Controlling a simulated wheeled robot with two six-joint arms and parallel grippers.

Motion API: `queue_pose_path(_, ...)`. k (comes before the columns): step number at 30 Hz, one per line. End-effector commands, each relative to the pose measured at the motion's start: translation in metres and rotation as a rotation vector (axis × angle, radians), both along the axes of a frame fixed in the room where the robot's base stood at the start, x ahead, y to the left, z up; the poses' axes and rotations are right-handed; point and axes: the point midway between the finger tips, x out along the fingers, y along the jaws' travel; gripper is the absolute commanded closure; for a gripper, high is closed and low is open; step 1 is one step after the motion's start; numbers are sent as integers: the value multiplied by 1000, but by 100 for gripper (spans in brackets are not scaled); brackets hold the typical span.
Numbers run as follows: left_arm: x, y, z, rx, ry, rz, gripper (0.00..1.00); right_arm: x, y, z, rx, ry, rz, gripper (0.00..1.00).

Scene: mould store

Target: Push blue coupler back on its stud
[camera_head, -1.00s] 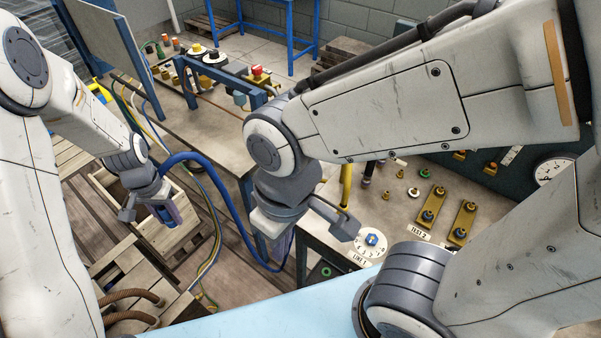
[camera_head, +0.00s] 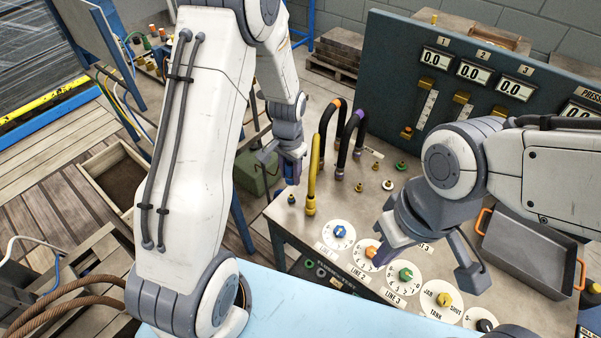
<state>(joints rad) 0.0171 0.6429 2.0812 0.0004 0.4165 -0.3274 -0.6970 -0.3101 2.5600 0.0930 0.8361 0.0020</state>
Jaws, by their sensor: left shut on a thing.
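My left gripper (camera_head: 280,166) is at the rear left of the bench, shut on what appears to be the blue coupler (camera_head: 292,175). Only a small blue-violet part of it shows at the fingers, above the bench edge. The small blue stud (camera_head: 291,199) stands on the bench top just below it, at the left edge. A gap between coupler and stud is hard to judge. The blue hose is hidden behind my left arm. My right gripper (camera_head: 426,262) is open and empty above the dials at the front of the bench.
Yellow (camera_head: 313,175), orange (camera_head: 323,125) and purple hoses (camera_head: 345,140) arch up right beside the stud. Several small studs and a row of dials (camera_head: 371,253) cover the bench. A grey tray (camera_head: 530,253) stands right; a gauge panel (camera_head: 400,50) rises behind.

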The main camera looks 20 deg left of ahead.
Motion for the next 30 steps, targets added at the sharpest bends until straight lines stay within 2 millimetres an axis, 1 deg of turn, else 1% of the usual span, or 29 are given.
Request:
queue_pose_path(12,0,0,-42,0,1,0,100,0,0,-36,0,0,2,100)
queue_pose_path(16,0,0,-51,0,1,-1,100,0,0,-43,0,0,2,100)
queue_pose_path(21,0,-1,-56,0,0,-1,100,0,0,-45,0,0,2,100)
queue_pose_path(30,1,-1,-56,0,0,-2,100,0,0,-45,0,0,2,100)
